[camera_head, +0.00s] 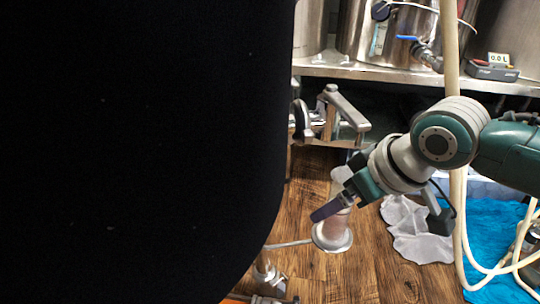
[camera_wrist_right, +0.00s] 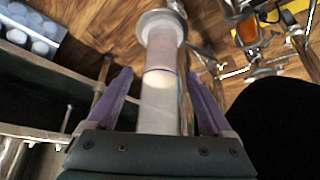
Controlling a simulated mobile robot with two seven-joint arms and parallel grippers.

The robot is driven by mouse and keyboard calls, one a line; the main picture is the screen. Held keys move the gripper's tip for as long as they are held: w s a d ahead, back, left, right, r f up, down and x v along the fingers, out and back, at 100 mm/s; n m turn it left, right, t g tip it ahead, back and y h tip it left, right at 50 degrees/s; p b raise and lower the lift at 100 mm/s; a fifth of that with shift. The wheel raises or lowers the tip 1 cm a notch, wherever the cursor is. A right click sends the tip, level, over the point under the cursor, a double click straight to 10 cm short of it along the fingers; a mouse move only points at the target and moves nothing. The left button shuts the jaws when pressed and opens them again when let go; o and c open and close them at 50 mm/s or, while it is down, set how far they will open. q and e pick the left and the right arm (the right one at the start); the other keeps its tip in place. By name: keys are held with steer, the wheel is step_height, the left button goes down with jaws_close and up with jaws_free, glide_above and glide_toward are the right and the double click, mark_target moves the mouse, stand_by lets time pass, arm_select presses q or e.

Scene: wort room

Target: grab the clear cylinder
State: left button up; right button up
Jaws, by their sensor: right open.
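The clear cylinder (camera_head: 335,232) stands on the wooden floor, with a wide round base and a pale tube above it. Part of its tube is hidden behind my right gripper (camera_head: 325,210) in the head view. In the right wrist view the cylinder (camera_wrist_right: 161,60) runs between the two purple fingers of my right gripper (camera_wrist_right: 158,85), its flanged base at the far end. The fingers are open, with a visible gap on each side of the tube. My left gripper is not in view.
A large black shape (camera_head: 140,150) hides the left half of the head view. A metal shelf (camera_head: 400,78) holds steel vessels (camera_head: 410,35) at the back. A hose (camera_head: 457,230), a white cloth (camera_head: 415,232) and a blue sheet (camera_head: 490,225) lie right. Metal fittings (camera_head: 268,275) are at lower left.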

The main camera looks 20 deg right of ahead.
jaws_close()
stand_by(0.6)
